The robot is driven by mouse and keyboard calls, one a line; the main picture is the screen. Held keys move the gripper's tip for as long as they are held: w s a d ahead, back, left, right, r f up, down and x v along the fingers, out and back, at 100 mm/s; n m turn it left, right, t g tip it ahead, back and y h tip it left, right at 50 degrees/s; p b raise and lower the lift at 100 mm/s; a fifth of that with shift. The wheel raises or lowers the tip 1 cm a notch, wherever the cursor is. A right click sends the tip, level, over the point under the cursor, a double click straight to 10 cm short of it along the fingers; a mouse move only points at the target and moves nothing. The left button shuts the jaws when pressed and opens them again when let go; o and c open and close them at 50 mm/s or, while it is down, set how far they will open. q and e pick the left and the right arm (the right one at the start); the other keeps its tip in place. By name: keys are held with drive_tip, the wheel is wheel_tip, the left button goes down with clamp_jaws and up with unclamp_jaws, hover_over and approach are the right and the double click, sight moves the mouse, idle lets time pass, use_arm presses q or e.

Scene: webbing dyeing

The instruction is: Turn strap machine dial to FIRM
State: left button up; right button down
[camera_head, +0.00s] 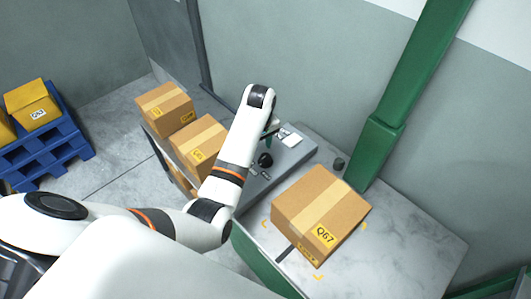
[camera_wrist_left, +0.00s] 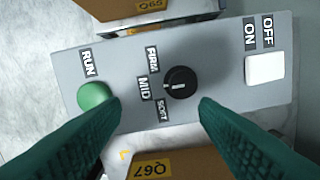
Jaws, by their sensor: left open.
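The black dial (camera_wrist_left: 181,82) sits on a grey control panel (camera_wrist_left: 215,60) in the left wrist view. Its white mark points at the MID label (camera_wrist_left: 144,88), between FIRM (camera_wrist_left: 152,59) and SOFT (camera_wrist_left: 163,109). My left gripper (camera_wrist_left: 159,106) is open, with its two green fingers apart over the panel and the dial in the gap, nearer the right finger. Nothing is held. In the head view the dial (camera_head: 265,160) shows beside my left forearm, and the gripper is mostly hidden behind the wrist. My right gripper is not in view.
A green RUN button (camera_wrist_left: 96,97) and a white ON/OFF switch (camera_wrist_left: 265,68) flank the dial. A carton marked Q67 (camera_head: 318,210) lies on the marble-topped table (camera_head: 410,245). Cartons (camera_head: 198,145) stand left of the panel; a green post (camera_head: 375,150) rises behind.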

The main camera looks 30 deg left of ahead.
use_arm(q)
drive_tip(key=n, duration=0.2)
approach(265, 156)
drive_tip(key=shift+h, duration=0.3)
drive_tip(key=f, duration=0.9)
drive_tip(key=shift+w+a, duration=0.2)
drive_tip(key=c, duration=1)
drive_tip(key=shift+o, duration=0.2)
